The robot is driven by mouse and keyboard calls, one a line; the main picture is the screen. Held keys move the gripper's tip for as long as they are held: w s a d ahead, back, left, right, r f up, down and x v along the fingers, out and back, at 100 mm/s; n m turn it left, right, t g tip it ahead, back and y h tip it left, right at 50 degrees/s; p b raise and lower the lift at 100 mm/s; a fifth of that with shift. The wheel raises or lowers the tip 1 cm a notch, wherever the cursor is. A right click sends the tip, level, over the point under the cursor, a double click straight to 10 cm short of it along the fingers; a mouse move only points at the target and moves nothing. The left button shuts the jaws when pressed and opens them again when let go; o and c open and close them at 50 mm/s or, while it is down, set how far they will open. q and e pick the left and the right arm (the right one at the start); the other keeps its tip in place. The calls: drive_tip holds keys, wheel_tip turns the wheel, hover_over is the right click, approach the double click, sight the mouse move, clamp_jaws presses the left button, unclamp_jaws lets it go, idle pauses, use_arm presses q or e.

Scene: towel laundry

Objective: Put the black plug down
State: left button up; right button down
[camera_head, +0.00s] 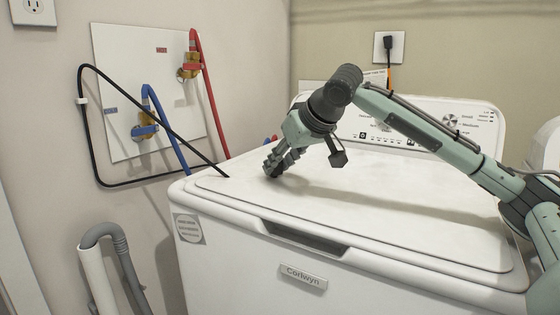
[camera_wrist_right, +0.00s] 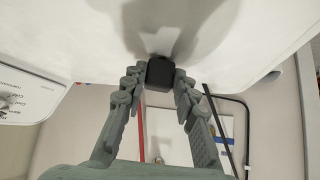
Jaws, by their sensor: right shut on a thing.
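The black plug (camera_wrist_right: 160,73) is a small dark block between the fingertips of my right gripper in the right wrist view. My right gripper (camera_wrist_right: 160,80) is shut on it. In the head view the right gripper (camera_head: 273,169) points down at the left part of the white washer lid (camera_head: 380,210). The plug is mostly hidden by the fingers there. It is at or very close to the lid surface; I cannot tell whether it touches. My left gripper is not in view.
The lid is otherwise bare, with free room to the right and front. The control panel (camera_head: 440,122) rises at the back. Another black plug sits in the wall outlet (camera_head: 398,45).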

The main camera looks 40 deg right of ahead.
drive_tip(key=shift+f, duration=0.15)
drive_tip(key=c, duration=1.2)
unclamp_jaws()
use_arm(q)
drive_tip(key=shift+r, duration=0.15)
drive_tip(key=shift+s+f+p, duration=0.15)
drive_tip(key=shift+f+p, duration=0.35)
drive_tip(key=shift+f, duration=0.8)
use_arm(e)
drive_tip(key=shift+w+r+v, duration=0.1)
drive_tip(key=shift+w+v, duration=0.05)
drive_tip(key=shift+v, duration=3)
drive_tip(key=shift+w+r+v, duration=0.1)
drive_tip(key=shift+r+v, duration=0.05)
drive_tip(key=shift+v, duration=3.05)
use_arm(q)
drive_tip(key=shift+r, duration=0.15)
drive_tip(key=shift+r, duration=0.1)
use_arm(e)
drive_tip(key=shift+s+f, duration=0.1)
